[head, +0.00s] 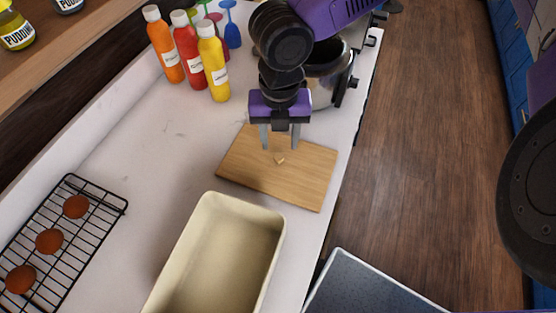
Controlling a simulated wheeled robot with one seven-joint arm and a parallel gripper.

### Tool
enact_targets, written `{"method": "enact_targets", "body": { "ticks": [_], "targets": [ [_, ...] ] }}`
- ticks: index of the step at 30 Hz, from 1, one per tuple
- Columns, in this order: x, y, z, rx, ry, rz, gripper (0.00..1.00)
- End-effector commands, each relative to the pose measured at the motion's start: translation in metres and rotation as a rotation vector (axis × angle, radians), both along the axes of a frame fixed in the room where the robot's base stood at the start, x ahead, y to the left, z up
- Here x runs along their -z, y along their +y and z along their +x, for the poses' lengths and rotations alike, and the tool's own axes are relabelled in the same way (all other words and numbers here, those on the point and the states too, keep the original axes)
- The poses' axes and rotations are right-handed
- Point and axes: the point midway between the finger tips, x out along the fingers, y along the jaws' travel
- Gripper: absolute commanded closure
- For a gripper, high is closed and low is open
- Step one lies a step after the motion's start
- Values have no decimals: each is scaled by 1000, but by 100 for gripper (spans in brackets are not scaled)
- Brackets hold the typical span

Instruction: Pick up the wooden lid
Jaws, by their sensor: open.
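A flat rectangular wooden lid (300,187) with a small knob (280,160) at its middle lies on the white counter in the head view. My gripper (280,148) points down over the back part of the lid, with its two grey fingers apart and nothing between them. The fingertips show just behind the knob in the picture. I cannot tell exactly how high they are above the lid. My gripper hides part of the lid's back edge.
A cream bin (207,197) stands in front of the lid. A black wire rack (122,207) with brown round items is at left. Orange (163,45), red (187,50) and yellow (213,62) bottles stand behind. A metal pot (322,92) is behind my gripper. The counter's left middle is clear.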

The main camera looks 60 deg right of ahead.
Motion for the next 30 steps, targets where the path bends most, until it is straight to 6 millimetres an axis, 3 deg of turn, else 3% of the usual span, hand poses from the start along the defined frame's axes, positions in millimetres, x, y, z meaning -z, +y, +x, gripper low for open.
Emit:
{"method": "enact_targets", "body": {
  "ticks": [12,20,22,28,30],
  "targets": [
    [50,2,1,3,-2,1,53],
    [54,2,1,3,-2,1,53],
    [54,2,1,3,-2,2,61],
    [54,2,1,3,-2,2,100],
    [54,2,1,3,-2,2,100]
  ]
}}
